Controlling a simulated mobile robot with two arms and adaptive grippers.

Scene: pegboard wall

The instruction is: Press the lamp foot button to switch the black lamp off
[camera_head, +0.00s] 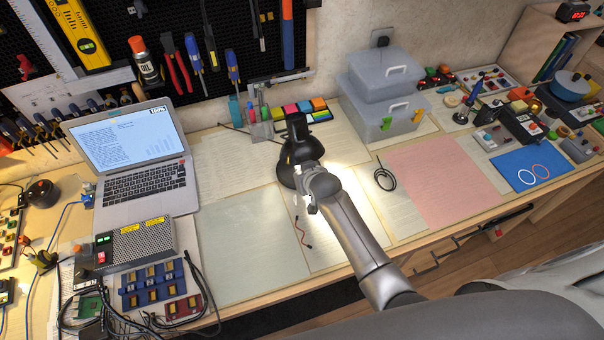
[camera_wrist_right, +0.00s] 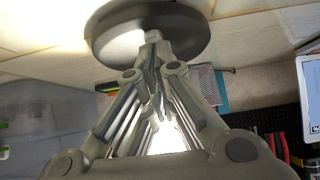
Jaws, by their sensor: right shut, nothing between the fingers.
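The black lamp (camera_head: 299,142) stands in the middle of the workbench, and bright light falls on the bench around it. Its round dark foot (camera_wrist_right: 120,38) shows at the top of the right wrist view. My right gripper (camera_head: 309,180) is over the foot in the head view, with its arm coming from the lower right. In the right wrist view, the gripper's (camera_wrist_right: 152,42) fingers are shut and empty, their tips at the small pale foot button (camera_wrist_right: 154,35). I cannot tell whether they touch it. My left gripper is not in view.
An open laptop (camera_head: 140,185) and a power supply box (camera_head: 137,248) stand to the left. Clear lidded boxes (camera_head: 385,95) stand at the back right. A black cable loop (camera_head: 384,177) and a short brown cable (camera_head: 302,233) lie near the arm. A pink sheet (camera_head: 440,178) is clear.

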